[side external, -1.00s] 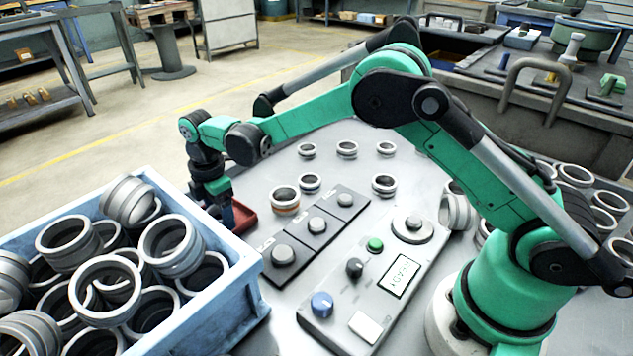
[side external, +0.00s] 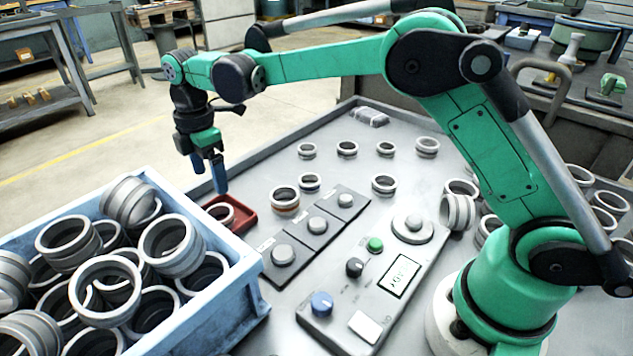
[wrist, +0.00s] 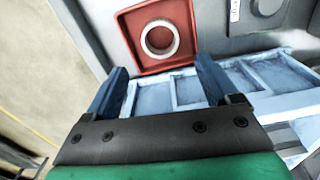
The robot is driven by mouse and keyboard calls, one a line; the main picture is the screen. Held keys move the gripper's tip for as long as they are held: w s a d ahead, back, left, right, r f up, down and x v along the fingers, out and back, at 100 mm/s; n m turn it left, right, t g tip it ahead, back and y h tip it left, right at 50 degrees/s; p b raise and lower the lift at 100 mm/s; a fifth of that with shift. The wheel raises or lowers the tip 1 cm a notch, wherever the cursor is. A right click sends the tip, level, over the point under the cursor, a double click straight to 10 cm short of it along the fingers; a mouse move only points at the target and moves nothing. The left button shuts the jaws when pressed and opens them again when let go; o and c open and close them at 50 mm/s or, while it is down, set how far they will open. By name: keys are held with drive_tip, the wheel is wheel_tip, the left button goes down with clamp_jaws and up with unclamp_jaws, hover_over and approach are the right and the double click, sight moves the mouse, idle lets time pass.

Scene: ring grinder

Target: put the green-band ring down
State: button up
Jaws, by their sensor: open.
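A pale ring (side external: 221,213) lies in the small red tray (side external: 247,221) beside the blue crate. It also shows in the wrist view (wrist: 146,39), flat in the tray and apart from the tray walls. I cannot make out a green band on it in either view. My gripper (side external: 209,178) is above the tray, pointing down, with its two blue fingers apart. In the wrist view my gripper (wrist: 162,70) has nothing between its fingers, and the ring lies beyond the fingertips.
A blue crate (side external: 240,290) full of grey rings stands at the left. An orange-banded ring (side external: 285,199) and several other rings stand on the grey table. A panel with knobs, a green button (side external: 375,244) and a display (side external: 399,275) lies right of the crate.

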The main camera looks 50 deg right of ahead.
drive_tip(key=s+d+r+m+t, duration=0.25)
drive_tip(key=s+r+m, duration=0.2)
drive_tip(key=r, duration=0.25)
drive_tip(key=s+d+f+m+t, duration=0.1)
drive_tip(key=s+d+m+t, duration=0.1)
drive_tip(key=s+m, duration=0.4)
drive_tip(key=s+d+f+m+t, duration=0.1)
drive_tip(key=s+d+m+t, duration=0.1)
drive_tip(key=s+d+m, duration=0.2)
drive_tip(key=s+m, duration=0.2)
drive_tip(key=s, duration=0.1)
drive_tip(key=shift+d+f+m+t, duration=0.25)
drive_tip(key=shift+f+m+t, duration=0.1)
drive_tip(key=shift+f, duration=0.05)
